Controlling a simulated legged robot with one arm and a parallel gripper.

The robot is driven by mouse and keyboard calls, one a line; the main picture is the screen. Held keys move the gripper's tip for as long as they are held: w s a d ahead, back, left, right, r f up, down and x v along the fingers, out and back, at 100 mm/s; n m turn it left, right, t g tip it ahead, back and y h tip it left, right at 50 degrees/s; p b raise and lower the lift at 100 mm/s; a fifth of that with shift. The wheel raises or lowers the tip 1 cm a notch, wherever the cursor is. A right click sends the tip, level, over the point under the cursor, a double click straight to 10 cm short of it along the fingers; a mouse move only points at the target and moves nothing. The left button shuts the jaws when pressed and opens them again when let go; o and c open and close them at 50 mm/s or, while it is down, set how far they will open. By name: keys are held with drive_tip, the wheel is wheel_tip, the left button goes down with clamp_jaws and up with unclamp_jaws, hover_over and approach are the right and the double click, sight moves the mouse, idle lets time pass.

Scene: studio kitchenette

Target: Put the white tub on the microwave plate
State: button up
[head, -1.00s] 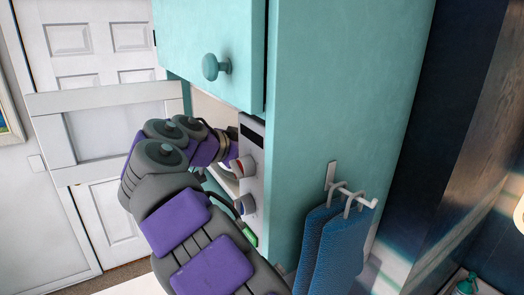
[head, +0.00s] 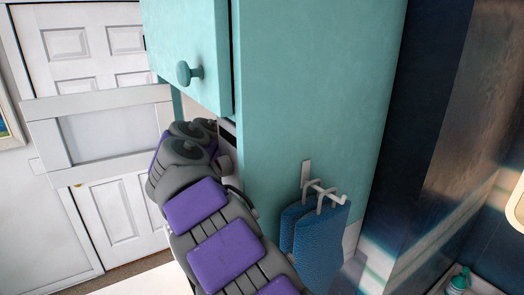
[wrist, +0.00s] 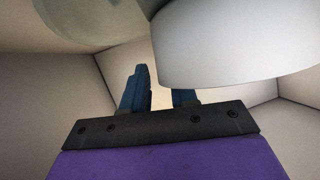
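The white tub (wrist: 225,45) is a smooth round-sided body at the upper right of the wrist view, close to the camera. It overlaps the round, see-through microwave plate (wrist: 80,12) at the upper left; whether they touch I cannot tell. My gripper (wrist: 160,84) has its two blue fingers apart with a bright gap between them. The tub hides the tip of the right finger and is not seen between the fingers. In the head view my arm reaches into the microwave (head: 228,138), mostly hidden; my gripper and the tub are hidden there.
Pale microwave walls (wrist: 75,80) surround my gripper. A teal cabinet (head: 310,80) with a round knob (head: 184,72) stands right beside and above my arm. Blue mitts (head: 318,240) hang from a white hook on its side. A white door (head: 115,215) is at the left.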

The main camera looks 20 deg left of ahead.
drive_tip(key=shift+o, duration=1.1)
drive_tip(key=shift+a, duration=0.2)
drive_tip(key=shift+s+a, duration=0.1)
drive_tip(key=shift+a, duration=0.75)
drive_tip(key=shift+s+a+r, duration=0.1)
drive_tip(key=shift+s+a, duration=0.15)
drive_tip(key=v, duration=0.2)
drive_tip(key=d+v, duration=0.1)
drive_tip(key=v, duration=0.3)
drive_tip(key=shift+s+r, duration=0.3)
drive_tip(key=shift+r, duration=0.1)
drive_tip(key=v, duration=0.4)
drive_tip(key=shift+s+a+p, duration=0.1)
drive_tip(key=shift+s+p, duration=0.15)
drive_tip(key=shift+p, duration=0.1)
